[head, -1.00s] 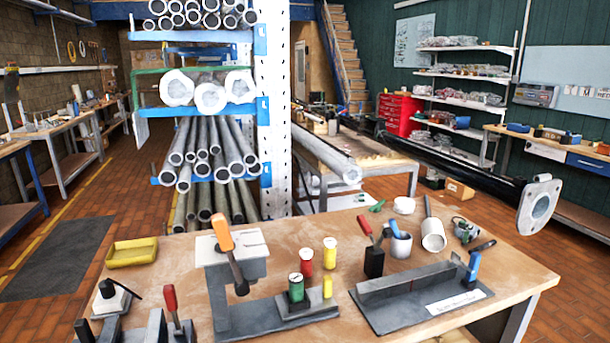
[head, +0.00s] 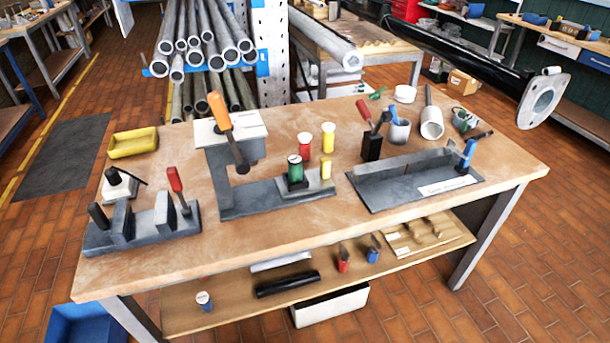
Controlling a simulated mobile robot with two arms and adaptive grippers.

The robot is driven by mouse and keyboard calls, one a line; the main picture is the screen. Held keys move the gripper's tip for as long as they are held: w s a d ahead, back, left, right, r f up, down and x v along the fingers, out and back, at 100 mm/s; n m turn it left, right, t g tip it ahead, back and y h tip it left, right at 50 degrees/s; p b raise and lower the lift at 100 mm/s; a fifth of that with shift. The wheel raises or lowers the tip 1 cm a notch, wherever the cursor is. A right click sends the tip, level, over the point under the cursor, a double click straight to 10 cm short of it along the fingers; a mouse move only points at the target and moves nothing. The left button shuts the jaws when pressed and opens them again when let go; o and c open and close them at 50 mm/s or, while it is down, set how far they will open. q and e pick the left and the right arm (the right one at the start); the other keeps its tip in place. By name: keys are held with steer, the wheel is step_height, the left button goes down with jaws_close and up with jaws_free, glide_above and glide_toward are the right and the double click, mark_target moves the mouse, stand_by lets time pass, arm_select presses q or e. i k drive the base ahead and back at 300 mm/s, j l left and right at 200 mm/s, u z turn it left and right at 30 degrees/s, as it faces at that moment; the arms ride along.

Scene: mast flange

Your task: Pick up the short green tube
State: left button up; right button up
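The short green tube (head: 295,170) stands upright on the dark grey base of a fixture (head: 260,197) near the middle of the workbench. It has a pale top with a dark centre. A short yellow tube (head: 326,168) stands just right of it on the same fixture. A red tube (head: 304,143) and a taller yellow tube (head: 328,138) stand behind it on the bench top. Neither of my grippers shows in the head view.
An orange-handled lever (head: 221,111) rises left of the green tube. A grey channel fixture (head: 410,175) lies to the right, a grey clamp fixture (head: 140,225) to the left. Bare wooden bench top (head: 290,225) lies in front. A lower shelf (head: 190,310) holds several small items.

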mark_target(295, 173)
steer(key=u, duration=0.25)
steer(key=i+l+u, duration=0.1)
steer(key=l+u, duration=0.3)
steer(key=i+l+u, duration=0.1)
steer(key=l+u, duration=0.15)
steer(key=u, duration=0.2)
steer(key=l+u, duration=0.4)
